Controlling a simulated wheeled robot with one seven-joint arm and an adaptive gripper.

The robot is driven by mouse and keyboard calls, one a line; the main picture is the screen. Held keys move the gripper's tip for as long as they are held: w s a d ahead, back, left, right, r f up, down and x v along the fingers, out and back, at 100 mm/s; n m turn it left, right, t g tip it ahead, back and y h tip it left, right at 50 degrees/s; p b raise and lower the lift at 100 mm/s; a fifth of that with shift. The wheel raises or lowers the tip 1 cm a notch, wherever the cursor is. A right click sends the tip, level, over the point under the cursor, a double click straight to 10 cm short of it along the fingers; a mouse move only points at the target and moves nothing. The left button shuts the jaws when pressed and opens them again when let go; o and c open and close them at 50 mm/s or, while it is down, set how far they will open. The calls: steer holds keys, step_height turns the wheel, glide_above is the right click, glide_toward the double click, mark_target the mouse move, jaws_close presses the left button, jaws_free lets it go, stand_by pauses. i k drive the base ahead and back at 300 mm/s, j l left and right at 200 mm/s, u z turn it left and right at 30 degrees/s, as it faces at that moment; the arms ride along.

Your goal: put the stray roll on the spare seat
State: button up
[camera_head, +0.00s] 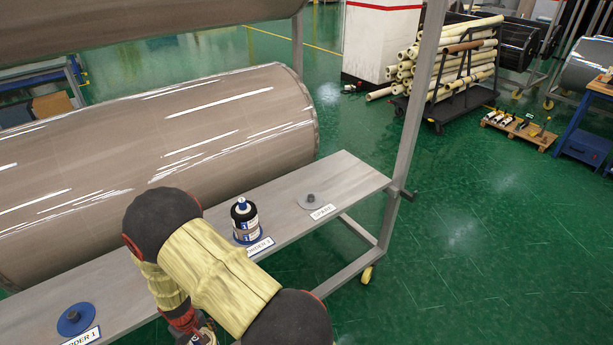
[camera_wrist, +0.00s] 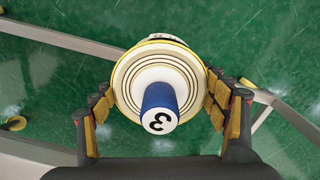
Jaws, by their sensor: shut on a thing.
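My gripper (camera_wrist: 158,98) is shut on a roll (camera_wrist: 150,70) with a pale ringed end, a yellow edge and a blue core marked "3". The fingers press on its two sides, and the floor shows below it. In the head view my gripper (camera_head: 192,322) is at the bottom edge, mostly cut off and partly hidden by my arm. The spare seat (camera_head: 310,201) is a bare grey disc with a short peg, behind the "SPARE" label (camera_head: 323,212) at the shelf's right end. My gripper is left of it and nearer the camera.
A dark wrapped roll (camera_head: 245,222) stands upright on the shelf (camera_head: 358,182) at a partly covered order label. A blue seat (camera_head: 75,319) at the left is empty. A large brown cylinder (camera_head: 200,130) lies behind the shelf. A grey post (camera_head: 415,120) rises at the shelf's right end.

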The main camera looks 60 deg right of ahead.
mark_target(243, 213)
steer(key=k+l, duration=0.1)
steer(key=l, duration=0.3)
steer(key=k+l, duration=0.1)
steer(key=l, duration=0.75)
steer(key=k+l, duration=0.15)
steer(key=l, duration=0.3)
steer(key=k+l, duration=0.1)
steer(key=l, duration=0.3)
steer(key=k+l+u, duration=0.1)
steer(key=l, duration=0.35)
